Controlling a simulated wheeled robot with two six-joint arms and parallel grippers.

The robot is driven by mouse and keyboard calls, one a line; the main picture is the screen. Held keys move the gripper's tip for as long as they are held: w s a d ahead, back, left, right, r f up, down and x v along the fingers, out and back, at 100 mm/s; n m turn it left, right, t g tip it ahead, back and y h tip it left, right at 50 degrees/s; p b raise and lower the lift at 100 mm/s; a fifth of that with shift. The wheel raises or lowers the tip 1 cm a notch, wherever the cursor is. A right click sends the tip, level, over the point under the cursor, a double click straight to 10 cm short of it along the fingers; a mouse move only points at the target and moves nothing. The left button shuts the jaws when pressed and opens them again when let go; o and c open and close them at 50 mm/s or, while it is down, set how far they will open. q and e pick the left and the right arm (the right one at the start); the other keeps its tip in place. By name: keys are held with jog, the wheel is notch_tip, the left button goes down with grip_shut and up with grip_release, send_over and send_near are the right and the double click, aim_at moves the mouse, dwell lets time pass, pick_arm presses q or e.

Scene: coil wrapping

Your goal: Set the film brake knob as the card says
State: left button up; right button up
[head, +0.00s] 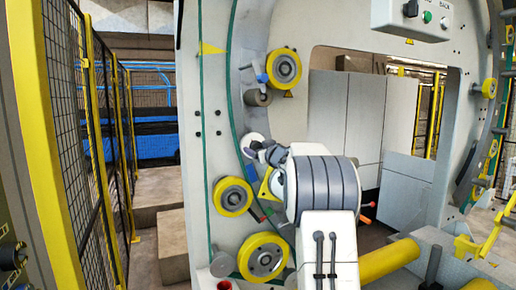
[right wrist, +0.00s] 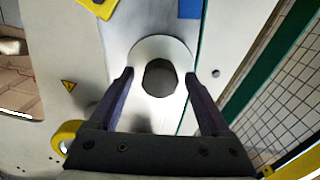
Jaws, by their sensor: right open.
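The dark, roughly round brake knob (right wrist: 160,78) sits in the middle of a pale disc (right wrist: 143,52) in the right wrist view. My right gripper (right wrist: 158,75) is open, with one finger on each side of the knob and a visible gap to each. In the head view my right gripper (head: 258,151) is at the pale disc (head: 253,139) on the machine's face; the knob is hidden there. I cannot make out any mark on the knob. I cannot identify the card in either view. My left gripper does not show.
Yellow rollers (head: 284,68) stand on the machine's face above the gripper, with others (head: 234,197) below. A grey-brown cylinder (head: 258,98) is just above the disc. A switch panel (head: 412,18) is at upper right. Mesh fencing (head: 62,90) runs along the left.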

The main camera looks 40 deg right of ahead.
grip_shut()
jog(key=shift+n, duration=0.3)
jog(key=n, duration=0.3)
jog(key=shift+f+n+b, duration=0.1)
jog(key=shift+n+b, duration=0.2)
jog(key=shift+b, duration=0.1)
jog(key=n+b, duration=0.1)
jog(key=n, duration=0.3)
jog(key=shift+n, duration=0.3)
jog(key=n+b, duration=0.2)
jog(key=n, duration=0.3)
jog(key=shift+n+b, duration=0.55)
jog(key=shift+n, duration=1.45)
